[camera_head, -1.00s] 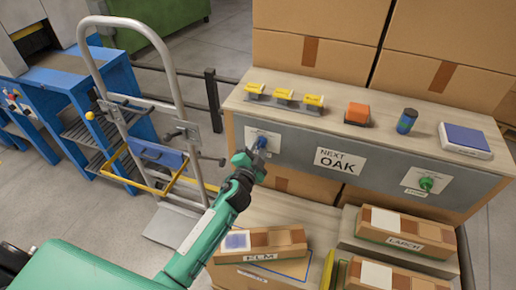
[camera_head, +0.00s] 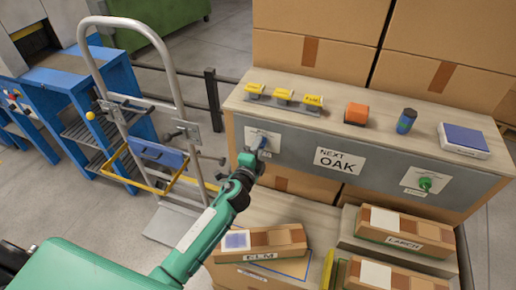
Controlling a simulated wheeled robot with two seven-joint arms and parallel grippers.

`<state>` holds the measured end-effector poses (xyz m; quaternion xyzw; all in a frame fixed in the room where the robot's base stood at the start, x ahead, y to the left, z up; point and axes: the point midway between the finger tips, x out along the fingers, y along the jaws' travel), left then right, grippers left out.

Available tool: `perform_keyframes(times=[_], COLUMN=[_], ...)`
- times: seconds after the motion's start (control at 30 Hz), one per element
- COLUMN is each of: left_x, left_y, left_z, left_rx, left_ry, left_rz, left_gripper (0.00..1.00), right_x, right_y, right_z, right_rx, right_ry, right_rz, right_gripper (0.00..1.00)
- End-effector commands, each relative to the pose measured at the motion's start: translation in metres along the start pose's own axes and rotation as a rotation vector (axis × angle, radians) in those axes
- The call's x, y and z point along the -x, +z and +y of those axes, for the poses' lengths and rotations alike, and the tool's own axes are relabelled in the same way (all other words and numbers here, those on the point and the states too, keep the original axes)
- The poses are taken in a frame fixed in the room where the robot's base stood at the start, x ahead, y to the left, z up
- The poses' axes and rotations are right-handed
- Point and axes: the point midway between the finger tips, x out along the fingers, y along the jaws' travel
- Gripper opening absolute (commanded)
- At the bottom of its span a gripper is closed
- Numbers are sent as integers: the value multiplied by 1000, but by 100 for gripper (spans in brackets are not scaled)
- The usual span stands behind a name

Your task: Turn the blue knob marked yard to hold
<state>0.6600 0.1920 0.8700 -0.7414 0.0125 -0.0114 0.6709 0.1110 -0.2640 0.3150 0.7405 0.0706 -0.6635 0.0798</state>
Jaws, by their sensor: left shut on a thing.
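The blue knob (camera_head: 262,142) sits on a white plate (camera_head: 256,136) at the left end of the grey panel (camera_head: 290,150). My left gripper (camera_head: 257,155) is at the knob and shut on it, hiding part of it and of the plate's lettering. I cannot read which mark the knob points to. My right gripper is not in view.
A green knob (camera_head: 425,184) is on the panel's right end, and a NEXT OAK sign (camera_head: 340,162) is between. Boxes labelled ELM (camera_head: 262,243) and LARCH (camera_head: 404,232) lie below.

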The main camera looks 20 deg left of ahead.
Motion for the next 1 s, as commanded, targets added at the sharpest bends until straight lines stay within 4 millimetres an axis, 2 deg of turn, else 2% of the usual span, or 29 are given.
perform_keyframes(times=[0.17,0.33,0.37,0.47,0.8,1.0], left_x=[0,0,0,0,2,26], left_y=[0,0,0,0,0,0], left_z=[1,1,1,1,1,3], left_rx=[-6,-5,-5,-5,-4,-4], left_ry=[1,1,1,1,1,2], left_rz=[1,1,1,1,0,1], left_gripper=[9,9,34,53,54,54], right_x=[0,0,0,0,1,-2], right_y=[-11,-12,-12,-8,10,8], right_z=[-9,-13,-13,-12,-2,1], right_rx=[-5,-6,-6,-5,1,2], right_ry=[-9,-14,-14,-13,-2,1], right_rz=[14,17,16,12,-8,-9], right_gripper=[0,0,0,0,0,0])
